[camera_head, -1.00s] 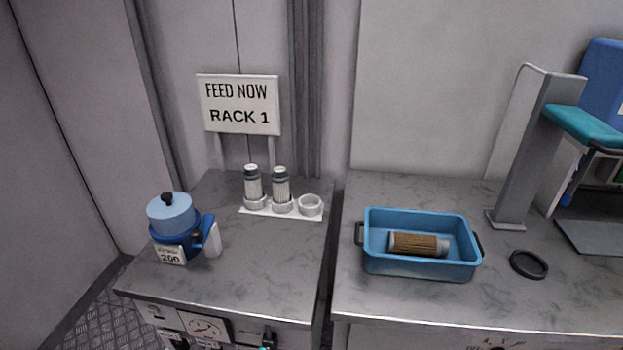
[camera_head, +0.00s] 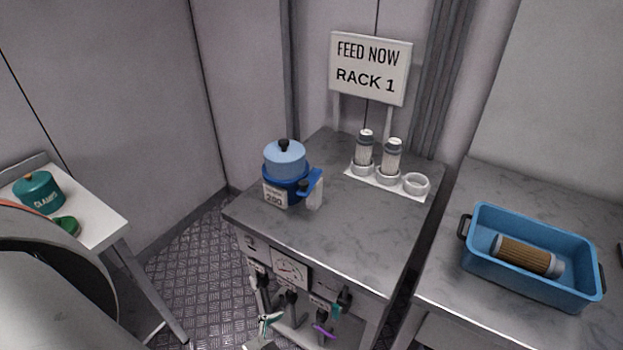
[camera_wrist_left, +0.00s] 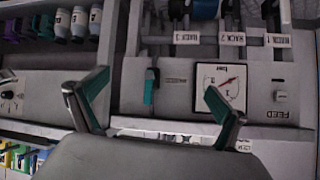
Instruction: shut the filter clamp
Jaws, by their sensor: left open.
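A blue canister (camera_head: 286,160) stands on the left counter in the head view, with a pale blue lid and black knob on top. A dark blue band (camera_head: 289,184) runs around it, with a blue and white handle part (camera_head: 315,190) jutting out at the right. This band may be the filter clamp; I cannot tell whether it is shut. My left gripper (camera_wrist_left: 158,82) is open and empty in the left wrist view, its teal-lined fingers spread before a panel with a gauge (camera_wrist_left: 222,85). It is well apart from the canister. My right gripper is not in view.
A blue tub (camera_head: 545,286) holding a filter cartridge (camera_head: 525,256) is at right. The cabinet front has a gauge (camera_head: 290,268) and valves. A teal jar (camera_head: 38,192) stands at left.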

